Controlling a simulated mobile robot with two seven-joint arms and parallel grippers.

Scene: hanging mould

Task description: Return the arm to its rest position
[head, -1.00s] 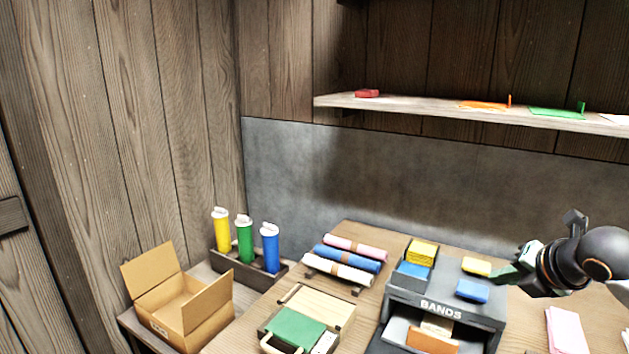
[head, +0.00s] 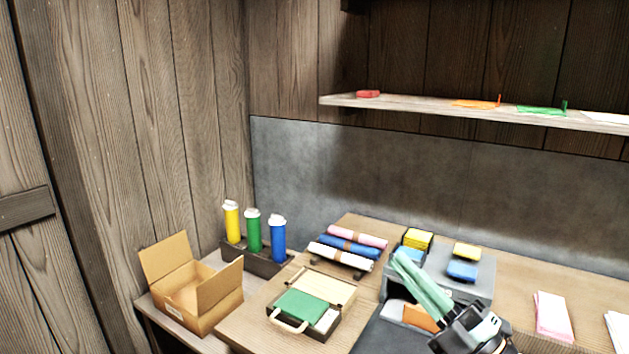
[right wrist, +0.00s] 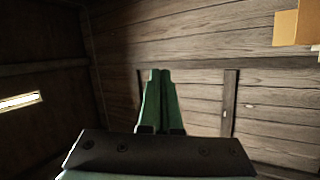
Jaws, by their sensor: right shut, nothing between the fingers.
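My right gripper (head: 422,282) shows at the lower right of the head view, its long green fingers pointing up and left. It is shut and empty, in front of the grey bands box (head: 479,282) and hiding part of it. In the right wrist view the two green fingers (right wrist: 161,100) lie side by side against a dim wooden plank surface. My left gripper is in neither view.
An open cardboard box (head: 222,292) stands at the left. Several bottles (head: 253,232), rolled cloths (head: 345,258) and a green-topped case (head: 300,305) stand nearby. A shelf (head: 400,103) runs along the back wall. Pink sheets (head: 553,315) lie at the right.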

